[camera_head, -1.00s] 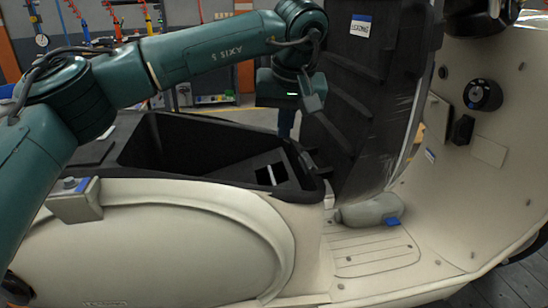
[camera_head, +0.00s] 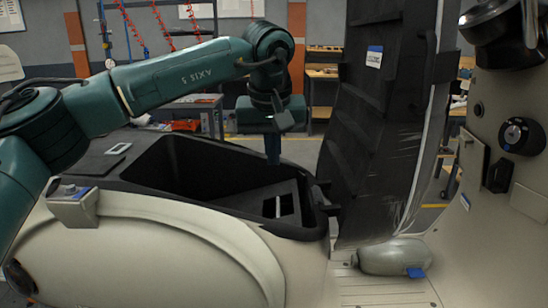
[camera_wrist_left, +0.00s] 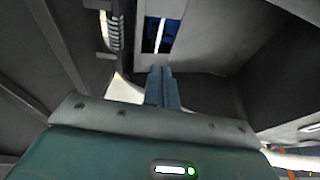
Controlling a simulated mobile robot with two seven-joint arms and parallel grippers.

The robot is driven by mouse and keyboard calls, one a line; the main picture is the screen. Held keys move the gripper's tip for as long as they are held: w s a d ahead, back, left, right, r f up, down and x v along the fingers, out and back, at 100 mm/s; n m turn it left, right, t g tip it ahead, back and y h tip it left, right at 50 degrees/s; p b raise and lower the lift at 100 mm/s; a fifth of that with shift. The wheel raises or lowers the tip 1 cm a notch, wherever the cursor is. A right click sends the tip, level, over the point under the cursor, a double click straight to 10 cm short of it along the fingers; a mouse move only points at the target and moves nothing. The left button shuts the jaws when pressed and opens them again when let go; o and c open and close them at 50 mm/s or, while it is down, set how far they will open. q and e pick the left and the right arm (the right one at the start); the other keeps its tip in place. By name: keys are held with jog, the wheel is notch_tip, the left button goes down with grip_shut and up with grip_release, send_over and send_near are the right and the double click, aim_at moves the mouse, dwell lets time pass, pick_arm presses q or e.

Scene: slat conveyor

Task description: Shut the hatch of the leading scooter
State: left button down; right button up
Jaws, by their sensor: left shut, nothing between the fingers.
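The cream scooter (camera_head: 130,255) fills the lower part of the head view, with its black storage bin (camera_head: 140,165) open. Its black hatch (camera_head: 350,150) stands nearly upright at the bin's right end and carries a white and blue label. My left gripper (camera_head: 273,150) points down over the far side of the bin, left of the hatch and apart from it. Its fingers are together and hold nothing; they also show closed in the left wrist view (camera_wrist_left: 161,88). My right gripper is in neither view.
A grey bottle-like object (camera_head: 393,255) with a blue tab lies on the footboard at the hatch's foot. The front shield (camera_head: 495,220) with a black knob (camera_head: 520,136) rises at the right. Workbenches stand behind.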

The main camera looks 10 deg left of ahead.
pick_arm(q)
send_near(278, 207)
jog(key=x, duration=0.5)
jog(key=shift+w+f+p, duration=0.2)
jog(key=shift+f+p, duration=0.15)
jog(key=shift+f, duration=0.35)
jog(key=shift+w+d+f+b, duration=0.1)
jog(key=shift+d+f+b, duration=0.15)
jog(key=shift+f, duration=0.35)
jog(key=shift+d+f+b, duration=0.15)
jog(key=shift+f+b, duration=0.15)
jog(key=shift+f, duration=0.35)
jog(key=shift+r, duration=0.1)
